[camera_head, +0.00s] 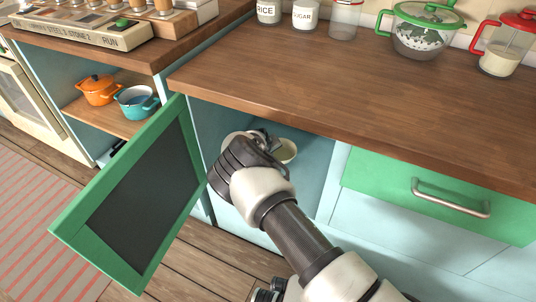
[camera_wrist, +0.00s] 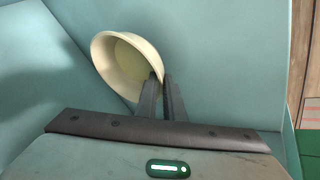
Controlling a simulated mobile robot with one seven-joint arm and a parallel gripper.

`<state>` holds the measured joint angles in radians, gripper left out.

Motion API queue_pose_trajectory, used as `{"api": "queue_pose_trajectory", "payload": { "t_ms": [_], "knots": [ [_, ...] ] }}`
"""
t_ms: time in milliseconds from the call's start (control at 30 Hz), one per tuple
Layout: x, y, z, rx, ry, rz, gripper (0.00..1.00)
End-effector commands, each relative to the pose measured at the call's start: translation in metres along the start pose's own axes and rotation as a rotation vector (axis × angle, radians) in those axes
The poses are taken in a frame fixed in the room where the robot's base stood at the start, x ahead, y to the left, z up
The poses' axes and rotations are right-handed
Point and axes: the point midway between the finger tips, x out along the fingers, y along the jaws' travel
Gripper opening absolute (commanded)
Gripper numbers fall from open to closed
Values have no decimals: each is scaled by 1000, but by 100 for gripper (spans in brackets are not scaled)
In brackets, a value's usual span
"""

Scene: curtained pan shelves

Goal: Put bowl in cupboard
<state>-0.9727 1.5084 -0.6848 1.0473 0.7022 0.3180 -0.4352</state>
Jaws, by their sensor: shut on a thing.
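The cream bowl (camera_head: 287,151) is inside the open cupboard (camera_head: 318,153), under the wooden counter. My gripper (camera_head: 270,142) reaches in through the opening and is largely hidden behind my own wrist in the head view. In the wrist view the bowl (camera_wrist: 118,62) is at the fingertips, and my gripper (camera_wrist: 160,78) is shut on its right rim, one finger inside and one outside. The bowl's opening faces partly toward the wrist camera. I cannot tell whether its base touches the cupboard floor.
The green-framed cupboard door (camera_head: 188,138) stands open on the left. A green drawer (camera_head: 440,195) with a metal handle is to the right. The wooden countertop (camera_head: 340,85) overhangs the opening. Orange (camera_head: 98,90) and teal (camera_head: 136,103) pots stand on a shelf at left.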

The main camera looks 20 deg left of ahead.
Motion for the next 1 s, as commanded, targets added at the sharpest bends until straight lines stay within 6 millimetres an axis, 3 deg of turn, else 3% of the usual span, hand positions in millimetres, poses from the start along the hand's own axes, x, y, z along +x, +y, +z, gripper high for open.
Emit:
{"api": "queue_pose_trajectory", "payload": {
  "t_ms": [1000],
  "knots": [
    [11, -5, 5, -25, 9, -4, 0]
  ]
}}
